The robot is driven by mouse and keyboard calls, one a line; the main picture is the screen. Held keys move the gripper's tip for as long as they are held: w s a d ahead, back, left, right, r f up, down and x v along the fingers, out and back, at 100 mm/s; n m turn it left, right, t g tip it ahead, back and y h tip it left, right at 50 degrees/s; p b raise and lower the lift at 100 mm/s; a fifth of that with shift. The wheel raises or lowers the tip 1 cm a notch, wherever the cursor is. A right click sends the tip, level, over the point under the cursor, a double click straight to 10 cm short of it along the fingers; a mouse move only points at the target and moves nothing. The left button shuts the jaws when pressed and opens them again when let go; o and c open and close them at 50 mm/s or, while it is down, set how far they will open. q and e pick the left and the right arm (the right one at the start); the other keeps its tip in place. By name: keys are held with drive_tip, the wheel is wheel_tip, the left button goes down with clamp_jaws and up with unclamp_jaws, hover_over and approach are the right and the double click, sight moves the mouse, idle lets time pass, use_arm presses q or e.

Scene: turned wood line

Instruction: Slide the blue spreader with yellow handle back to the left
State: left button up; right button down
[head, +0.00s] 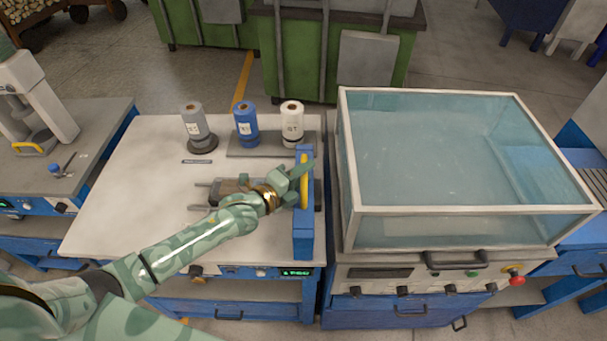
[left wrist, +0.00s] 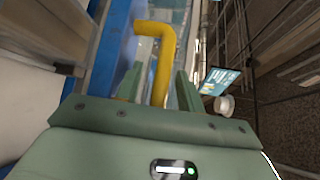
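The blue spreader (head: 304,238) is an upright bar across the right end of the white worktable. My left gripper (head: 298,182) reaches in from the left, at the handle. In the left wrist view the yellow handle (left wrist: 163,70) passes between my two fingers (left wrist: 158,88), which stand apart with gaps beside it. The spreader's blue body (left wrist: 112,50) shows left of the handle there. My forearm and gripper hide part of the handle and table. My right gripper is not in view.
Grey (head: 195,125), blue (head: 246,122) and white (head: 291,122) rolls stand at the back. A glass-covered machine (head: 455,150) is close on the right. The table's left side (head: 125,190) is clear.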

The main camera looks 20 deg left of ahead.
use_arm(q)
clamp_jaws()
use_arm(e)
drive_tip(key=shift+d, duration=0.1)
